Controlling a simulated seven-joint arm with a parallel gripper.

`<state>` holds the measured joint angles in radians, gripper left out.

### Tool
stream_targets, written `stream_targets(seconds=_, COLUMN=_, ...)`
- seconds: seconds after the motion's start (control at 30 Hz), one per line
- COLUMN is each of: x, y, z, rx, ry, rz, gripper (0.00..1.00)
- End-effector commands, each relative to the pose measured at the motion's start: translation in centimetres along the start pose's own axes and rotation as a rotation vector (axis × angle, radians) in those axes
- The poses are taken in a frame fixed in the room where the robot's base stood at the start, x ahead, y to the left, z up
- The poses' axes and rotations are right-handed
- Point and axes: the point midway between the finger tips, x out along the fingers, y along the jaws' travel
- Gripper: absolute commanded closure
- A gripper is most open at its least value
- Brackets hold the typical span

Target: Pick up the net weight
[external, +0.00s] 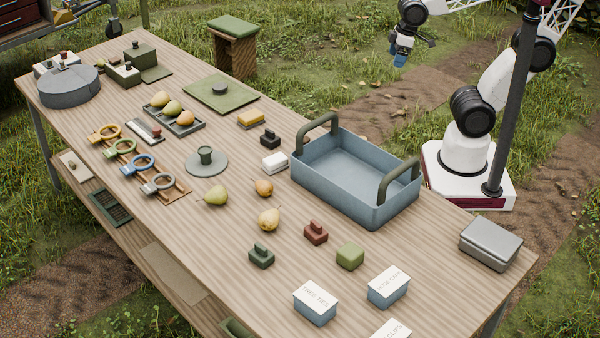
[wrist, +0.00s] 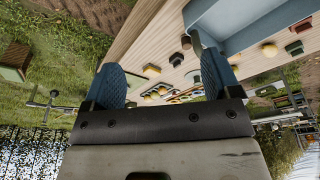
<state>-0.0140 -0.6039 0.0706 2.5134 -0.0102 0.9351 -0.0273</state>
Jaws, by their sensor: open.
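A black one (external: 270,138) sits near the far edge, left of the blue tray. A reddish-brown one (external: 316,232) and a dark green one (external: 261,256) stand nearer the front. In the wrist view a dark block (wrist: 186,42) shows beside the tray, and a reddish one (wrist: 294,48) at the right. My gripper (external: 401,60) is open and empty, raised beyond the table's far edge. Its blue fingers (wrist: 160,66) are spread in the wrist view.
The blue tray (external: 335,178), with two upright handles, stands near the far edge. Pears (external: 214,195), a white block (external: 275,162), a green cube (external: 350,256) and labelled boxes (external: 389,286) are spread around. A dark pole (external: 512,100) stands by my base. Bare wood lies between items.

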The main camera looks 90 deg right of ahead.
Motion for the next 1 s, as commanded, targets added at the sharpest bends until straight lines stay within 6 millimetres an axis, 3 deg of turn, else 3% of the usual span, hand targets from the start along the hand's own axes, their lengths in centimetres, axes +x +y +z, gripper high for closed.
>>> stream_targets(seconds=0.47, x=2.0, y=-4.6, z=-8.0, rx=-0.366, ry=-0.037, rz=-0.033, gripper=0.17)
stream_targets(seconds=1.0, x=6.4, y=-13.0, z=-16.7, rx=-0.823, ry=-0.068, rz=-0.079, gripper=0.17)
